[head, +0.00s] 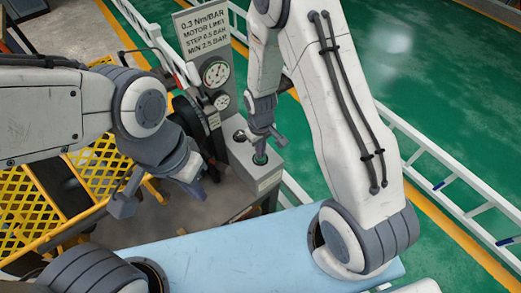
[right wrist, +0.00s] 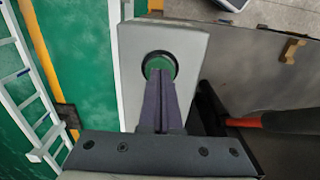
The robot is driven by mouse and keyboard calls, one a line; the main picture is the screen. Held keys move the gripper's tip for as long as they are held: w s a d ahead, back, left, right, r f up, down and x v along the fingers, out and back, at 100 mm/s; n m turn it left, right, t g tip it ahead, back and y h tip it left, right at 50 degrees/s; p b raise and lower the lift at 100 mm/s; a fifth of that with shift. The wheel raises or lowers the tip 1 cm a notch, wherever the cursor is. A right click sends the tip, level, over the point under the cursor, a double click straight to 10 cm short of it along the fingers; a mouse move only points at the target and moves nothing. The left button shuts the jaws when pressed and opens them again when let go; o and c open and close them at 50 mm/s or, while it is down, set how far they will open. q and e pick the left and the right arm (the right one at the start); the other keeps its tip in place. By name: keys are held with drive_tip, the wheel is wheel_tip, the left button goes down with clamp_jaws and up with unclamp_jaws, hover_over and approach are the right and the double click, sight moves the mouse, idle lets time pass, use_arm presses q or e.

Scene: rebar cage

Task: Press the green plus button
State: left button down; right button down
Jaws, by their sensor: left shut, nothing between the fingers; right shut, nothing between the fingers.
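The green button (head: 260,159) sits in a dark round collar on top of a grey control box (head: 272,174). It also shows in the right wrist view (right wrist: 158,62), where its lower part is hidden by my fingers. No plus mark can be made out on it. My right gripper (head: 261,152) is shut and empty, with its dark fingertips (right wrist: 160,76) right over the button. I cannot tell whether they touch it. My left gripper (head: 199,191) is shut and empty, to the left of the control box and apart from it.
A panel with printed text (head: 205,35) and a round gauge (head: 216,73) stands behind the box. Yellow grating (head: 98,170) lies at the left. A light blue surface (head: 235,250) is in front. White ladder-like rails (head: 425,150) run along the green floor at the right.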

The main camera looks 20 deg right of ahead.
wheel_tip(320, 180, down, 2)
drive_tip(key=shift+b, duration=0.7)
drive_tip(key=shift+r, duration=0.1)
drive_tip(key=shift+r+p, duration=0.55)
drive_tip(key=shift+p, duration=0.1)
wheel_tip(320, 180, up, 3)
drive_tip(key=p, duration=0.2)
drive_tip(key=shift+r+p, duration=0.1)
drive_tip(key=shift+p, duration=0.2)
wheel_tip(320, 180, up, 10)
drive_tip(key=b, duration=0.2)
